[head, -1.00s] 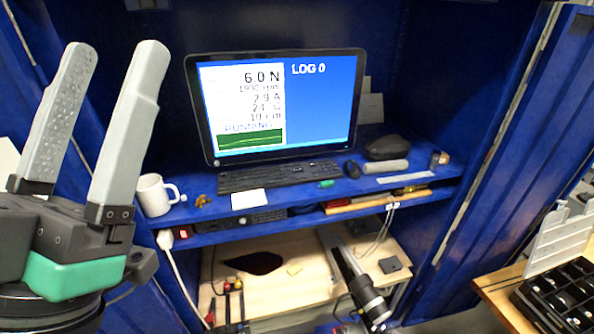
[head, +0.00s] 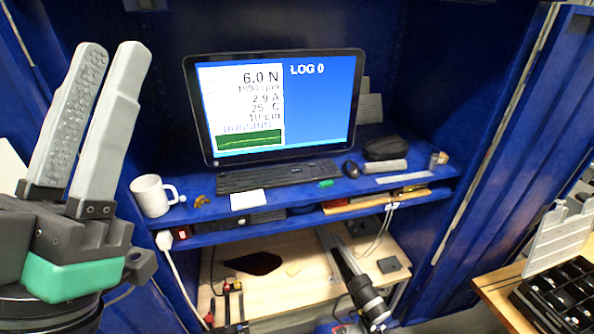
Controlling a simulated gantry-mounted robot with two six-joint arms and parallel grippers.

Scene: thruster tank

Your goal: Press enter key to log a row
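A black keyboard (head: 275,177) lies on the blue shelf in front of the monitor (head: 275,105); its enter key is too small to make out. The monitor's white panel reads 6.0 N and 2.9 A above a green graph. Its blue panel reads LOG 0. My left gripper (head: 112,49) is at the left, well apart from the keyboard, fingers pointing up. Its two grey fingers are close together with nothing seen between them.
A white mug (head: 152,196) stands at the shelf's left end. A white card (head: 248,199) and a green item (head: 326,184) lie before the keyboard. A mouse (head: 351,169) and dark pouch (head: 384,148) are to its right. Blue cabinet walls close in both sides.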

